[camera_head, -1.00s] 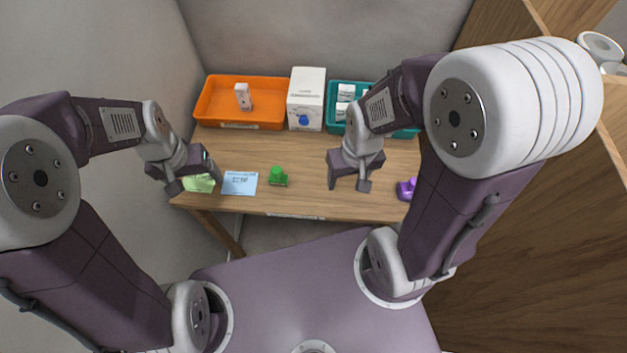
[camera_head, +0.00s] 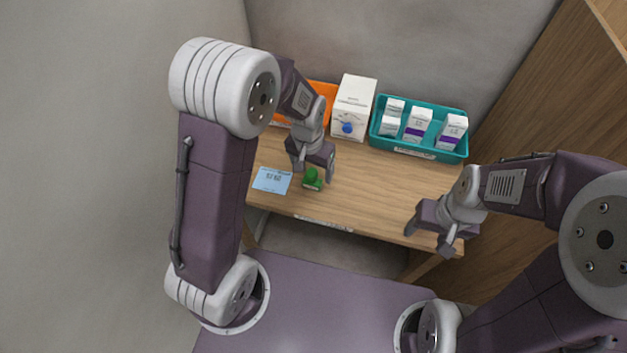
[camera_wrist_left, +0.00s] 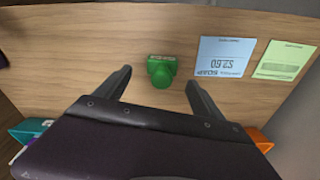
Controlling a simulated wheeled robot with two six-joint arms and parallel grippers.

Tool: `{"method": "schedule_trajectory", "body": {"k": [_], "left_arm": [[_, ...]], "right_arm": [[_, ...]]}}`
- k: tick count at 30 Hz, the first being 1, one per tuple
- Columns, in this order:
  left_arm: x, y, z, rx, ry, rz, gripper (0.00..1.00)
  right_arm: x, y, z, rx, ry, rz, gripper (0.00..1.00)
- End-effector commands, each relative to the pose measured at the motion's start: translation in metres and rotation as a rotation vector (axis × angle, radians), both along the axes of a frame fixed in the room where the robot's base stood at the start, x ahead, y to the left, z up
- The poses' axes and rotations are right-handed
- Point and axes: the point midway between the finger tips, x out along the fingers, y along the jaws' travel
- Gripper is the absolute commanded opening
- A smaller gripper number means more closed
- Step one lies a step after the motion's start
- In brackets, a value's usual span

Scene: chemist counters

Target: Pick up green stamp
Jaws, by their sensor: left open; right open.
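The green stamp (camera_head: 312,180) stands on the wooden table near its front edge, just right of a blue card. It also shows in the left wrist view (camera_wrist_left: 161,71), ahead of and between the two open fingers. My left gripper (camera_head: 313,174) is open and empty, over the table right beside the stamp; in the left wrist view its fingers (camera_wrist_left: 158,88) do not touch the stamp. My right gripper (camera_head: 428,243) is open and empty near the table's front right.
The blue card (camera_head: 271,180) lies left of the stamp; a green card (camera_wrist_left: 285,60) lies beyond it. At the back are an orange tray (camera_head: 322,90), a white box (camera_head: 354,104) and a teal tray (camera_head: 437,154) with several small boxes. The middle right of the table is clear.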

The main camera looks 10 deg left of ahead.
Motion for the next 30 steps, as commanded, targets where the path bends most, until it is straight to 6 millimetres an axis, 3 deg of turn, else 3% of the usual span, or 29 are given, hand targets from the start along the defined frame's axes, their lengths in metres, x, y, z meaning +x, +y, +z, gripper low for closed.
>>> {"method": "schedule_trajectory", "body": {"k": [2, 10, 18, 25, 30], "left_arm": [[0.0, 0.0, -0.003, 0.0, 0.001, 0.0, 0.78], [0.007, 0.001, -0.047, 0.0, 0.002, 0.0, 0.78], [0.008, 0.0, -0.051, 0.0, -0.001, 0.0, 0.78], [0.008, 0.0, -0.051, 0.0, -0.001, 0.0, 0.14], [0.008, 0.0, -0.051, 0.0, -0.001, 0.0, 0.11]], "right_arm": [[0.0, 0.0, 0.0, 0.0, 0.0, 0.0, 0.61], [0.0, 0.0, -0.002, 0.0, 0.0, 0.0, 0.61], [0.0, 0.0, -0.002, 0.0, 0.0, 0.0, 0.61], [0.0, 0.0, -0.002, 0.0, 0.0, 0.0, 0.61], [0.0, 0.0, -0.002, 0.0, 0.0, 0.0, 0.61]]}}
